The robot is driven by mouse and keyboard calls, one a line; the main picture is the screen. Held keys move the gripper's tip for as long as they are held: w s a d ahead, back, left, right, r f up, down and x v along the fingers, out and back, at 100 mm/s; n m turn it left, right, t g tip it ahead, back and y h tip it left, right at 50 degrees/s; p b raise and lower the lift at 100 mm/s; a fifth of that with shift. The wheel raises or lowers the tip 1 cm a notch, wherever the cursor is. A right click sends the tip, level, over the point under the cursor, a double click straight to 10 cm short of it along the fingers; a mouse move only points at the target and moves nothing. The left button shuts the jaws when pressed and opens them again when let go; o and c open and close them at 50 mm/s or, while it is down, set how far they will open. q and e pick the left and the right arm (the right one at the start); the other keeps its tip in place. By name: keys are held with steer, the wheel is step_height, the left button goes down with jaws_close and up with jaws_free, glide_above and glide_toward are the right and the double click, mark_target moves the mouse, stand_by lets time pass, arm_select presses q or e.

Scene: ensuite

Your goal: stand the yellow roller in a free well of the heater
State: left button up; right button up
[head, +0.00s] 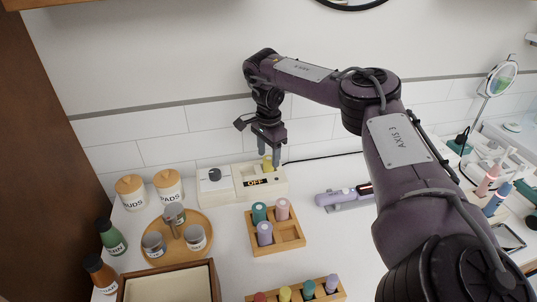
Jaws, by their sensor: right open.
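The heater (217,184) is a pale box at the back of the counter, with a dark knob and a small display reading OFF. A yellow roller (267,164) shows at its right part, upright as far as I can see, its lower part hidden. My right gripper (270,158) points down over it, open, with its fingertips beside the roller's top. I cannot tell whether they touch it. The heater's other wells are not clear. My left gripper is not in view.
A wooden rack (291,244) with teal, pink and lilac rollers stands in front of the heater. A round tray (178,253) with grey-lidded jars and two lidded canisters are left. A lilac styling tool (337,197) lies right. My right arm covers the right side.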

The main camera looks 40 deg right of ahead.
mark_target(269, 158)
step_height(269, 158, up, 11)
steer(key=p, duration=1)
